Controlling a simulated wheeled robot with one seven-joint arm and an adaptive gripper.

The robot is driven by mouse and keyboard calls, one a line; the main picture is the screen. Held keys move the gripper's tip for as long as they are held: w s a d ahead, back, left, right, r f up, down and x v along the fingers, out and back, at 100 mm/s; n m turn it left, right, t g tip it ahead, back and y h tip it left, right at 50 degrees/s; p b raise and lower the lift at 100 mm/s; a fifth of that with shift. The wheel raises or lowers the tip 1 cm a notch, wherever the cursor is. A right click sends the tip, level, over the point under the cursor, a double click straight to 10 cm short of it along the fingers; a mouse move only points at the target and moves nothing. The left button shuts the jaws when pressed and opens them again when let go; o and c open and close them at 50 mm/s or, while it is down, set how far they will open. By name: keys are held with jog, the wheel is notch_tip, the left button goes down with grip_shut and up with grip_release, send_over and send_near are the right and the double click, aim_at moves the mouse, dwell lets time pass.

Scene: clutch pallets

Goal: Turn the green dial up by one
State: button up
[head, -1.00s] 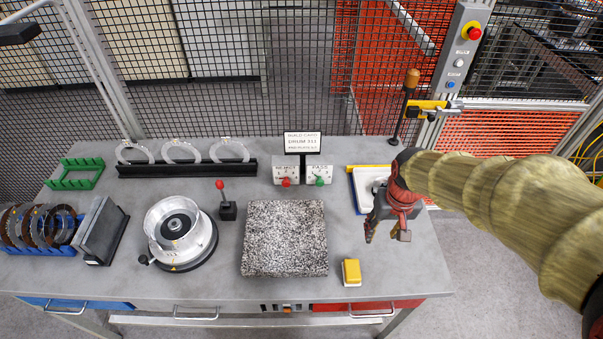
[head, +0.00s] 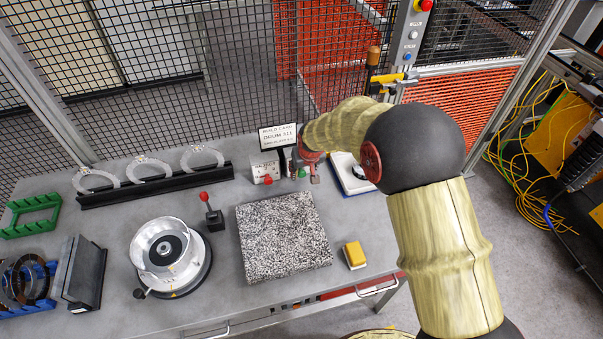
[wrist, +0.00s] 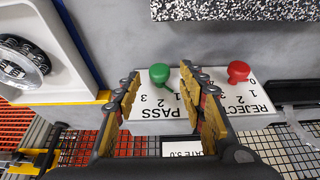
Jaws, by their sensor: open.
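The green dial (head: 302,173) sits on the front of the small white PASS box at the back of the bench. In the wrist view, which is upside down, the green knob (wrist: 160,72) has its pointer toward the printed 1, with 2 and 3 beside it. My gripper (head: 311,171) is at the PASS box and partly hides it in the head view. In the wrist view its open fingers (wrist: 161,82) lie on either side of the green dial, apart from it. I cannot tell how deep the fingers reach.
The red REJECT dial (wrist: 238,70) is close beside one finger; its box (head: 265,167) stands left of PASS. A build card sign (head: 278,136) stands behind. A speckled granite block (head: 283,236), a yellow block (head: 354,254) and a red-knobbed lever (head: 214,219) are in front. A white tray (head: 349,182) is right.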

aim_at(301, 172)
jog(key=shift+x, duration=1.35)
jog(key=shift+c, duration=0.9)
grip_shut()
